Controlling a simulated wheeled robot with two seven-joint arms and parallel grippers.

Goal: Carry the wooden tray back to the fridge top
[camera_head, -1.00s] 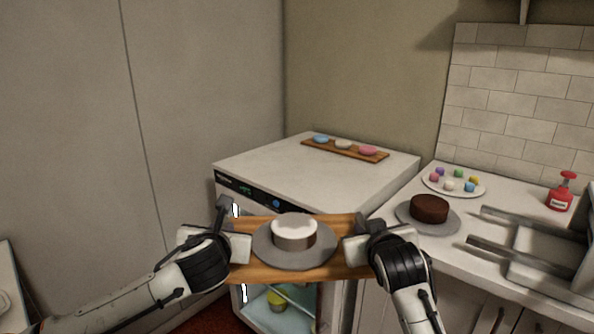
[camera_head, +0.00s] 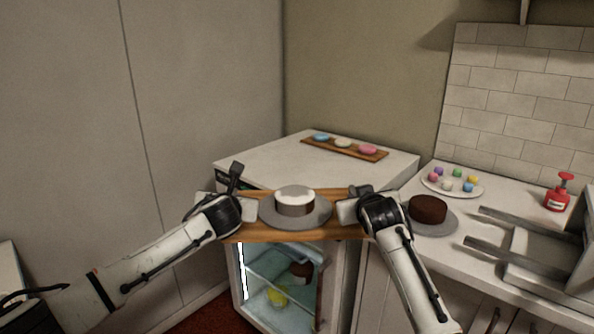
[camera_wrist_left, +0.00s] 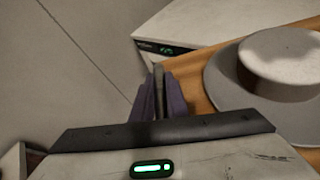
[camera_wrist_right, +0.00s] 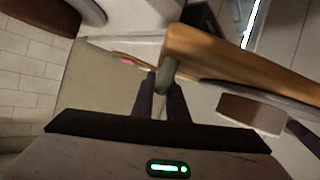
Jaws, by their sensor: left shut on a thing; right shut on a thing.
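The wooden tray (camera_head: 300,234) is held roughly level between my two grippers, in front of the fridge at about the height of its top edge. On it stands a grey round turntable (camera_head: 320,214) with a white-topped cake (camera_head: 294,201). My left gripper (camera_head: 244,208) is shut on the tray's left end; this grip also shows in the left wrist view (camera_wrist_left: 160,85). My right gripper (camera_head: 348,211) is shut on the tray's right end, also visible in the right wrist view (camera_wrist_right: 163,80). The white fridge top (camera_head: 270,163) lies behind the tray, with its front part clear.
A small wooden board (camera_head: 345,148) with blue, pale green and pink pieces lies at the back of the fridge top. The counter at right holds a chocolate cake (camera_head: 428,208), a plate of coloured sweets (camera_head: 452,178) and a red bottle (camera_head: 558,193). The lit fridge interior (camera_head: 280,275) shows below.

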